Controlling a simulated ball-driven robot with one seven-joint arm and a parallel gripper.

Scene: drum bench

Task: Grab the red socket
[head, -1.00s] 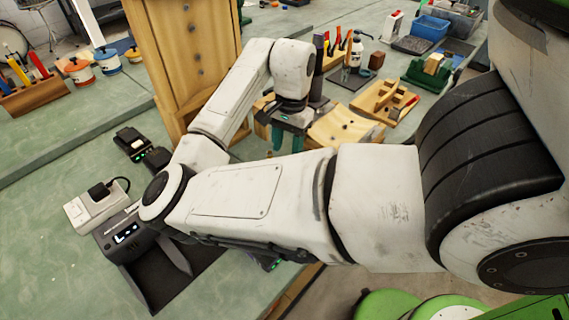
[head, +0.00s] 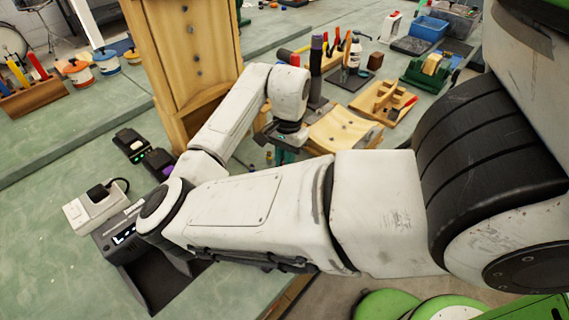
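I cannot pick out a red socket in the head view; it may be hidden behind my arm or too small to tell. My gripper (head: 283,157) points down over the bench in the middle of the picture, just left of a curved wooden piece (head: 343,131). Its teal fingers are partly hidden behind my forearm, so their opening and anything between them do not show.
A tall wooden cabinet (head: 183,50) stands close behind my arm. A white power strip (head: 97,205) and a dark scoop-shaped device (head: 150,275) are at lower left.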

